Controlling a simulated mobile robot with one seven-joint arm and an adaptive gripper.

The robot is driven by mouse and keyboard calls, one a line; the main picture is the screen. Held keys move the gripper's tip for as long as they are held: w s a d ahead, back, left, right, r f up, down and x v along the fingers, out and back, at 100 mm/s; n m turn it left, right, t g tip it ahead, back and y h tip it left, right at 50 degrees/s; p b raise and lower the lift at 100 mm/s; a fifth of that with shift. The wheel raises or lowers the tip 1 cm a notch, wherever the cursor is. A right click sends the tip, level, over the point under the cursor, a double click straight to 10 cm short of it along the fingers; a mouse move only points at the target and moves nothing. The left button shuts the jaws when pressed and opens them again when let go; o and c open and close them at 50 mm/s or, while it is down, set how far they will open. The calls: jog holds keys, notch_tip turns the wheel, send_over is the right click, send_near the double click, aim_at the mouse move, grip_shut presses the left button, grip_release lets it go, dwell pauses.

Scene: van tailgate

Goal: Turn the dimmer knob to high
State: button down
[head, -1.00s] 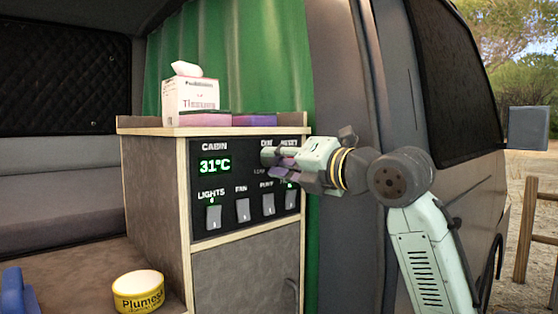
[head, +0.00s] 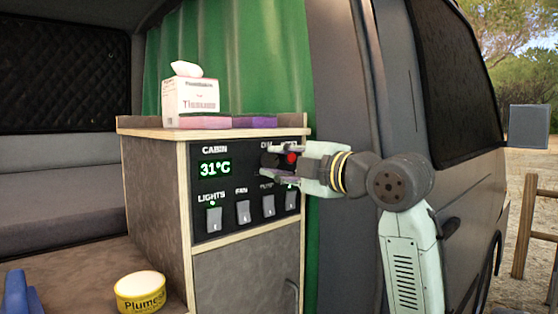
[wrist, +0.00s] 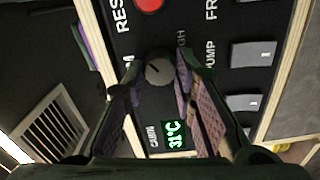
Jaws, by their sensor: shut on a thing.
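The dimmer knob is a round grey knob (wrist: 159,70) with a dark pointer mark. Part of the word "HIGH" shows beside one finger in the wrist view.
The red reset button (head: 291,158) lies close beside my fingers. A row of rocker switches (head: 243,211) is just below, and a display (head: 215,168) reading 31°C is left. A tissue box (head: 190,97) stands on the cabinet top. A yellow tin (head: 140,293) is lower left.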

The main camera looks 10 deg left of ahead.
jog(key=m, duration=0.5)
jog(key=shift+m+p, duration=0.3)
jog(key=shift+p, duration=0.05)
jog(key=m, duration=0.5)
jog(key=shift+m+p, duration=0.35)
jog(key=shift+m, duration=0.05)
jog(key=c, duration=1.3)
grip_release()
jog(key=v, duration=1.2)
